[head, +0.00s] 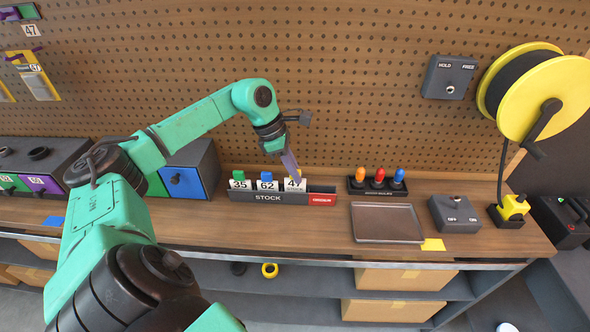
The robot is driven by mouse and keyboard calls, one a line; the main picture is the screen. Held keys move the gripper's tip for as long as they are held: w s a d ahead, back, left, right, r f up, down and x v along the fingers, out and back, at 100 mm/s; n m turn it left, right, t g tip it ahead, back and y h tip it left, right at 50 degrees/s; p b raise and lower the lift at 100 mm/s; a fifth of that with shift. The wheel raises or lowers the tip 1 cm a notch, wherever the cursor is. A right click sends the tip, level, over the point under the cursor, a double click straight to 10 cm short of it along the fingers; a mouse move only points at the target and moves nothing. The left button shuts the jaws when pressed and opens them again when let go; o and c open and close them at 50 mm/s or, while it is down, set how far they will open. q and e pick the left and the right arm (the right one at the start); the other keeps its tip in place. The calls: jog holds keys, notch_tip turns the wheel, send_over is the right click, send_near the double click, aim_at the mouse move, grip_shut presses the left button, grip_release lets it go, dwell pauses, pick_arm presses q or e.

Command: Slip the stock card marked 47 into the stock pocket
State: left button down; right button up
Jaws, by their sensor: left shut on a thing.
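The white card marked 47 (295,185) stands at the third place of the dark rack labelled STOCK (268,197), right of the cards marked 35 (240,184) and 62 (267,185). My left gripper (291,166) points down at the card from above and is shut on it, covering part of its upper edge and number. I cannot tell how deep the card sits in the rack. A yellow-edged pocket (40,82) with a 47 label above it hangs on the pegboard at the upper left. My right gripper is not in view.
A red block (321,199) is at the rack's right end. Screwdrivers in a holder (377,187), a grey tray (387,223), a switch box (454,214) and a yellow reel (535,90) are to the right. Drawer boxes (187,168) stand at the left.

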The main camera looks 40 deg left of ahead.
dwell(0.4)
pick_arm(q)
jog(key=c, duration=0.8)
grip_release()
jog(key=v, duration=0.5)
jog(key=shift+a+r+b, duration=0.1)
jog(key=shift+r+b, duration=0.1)
jog(key=shift+b, duration=0.15)
jog(key=p+v, duration=0.2)
jog(key=v, duration=0.7)
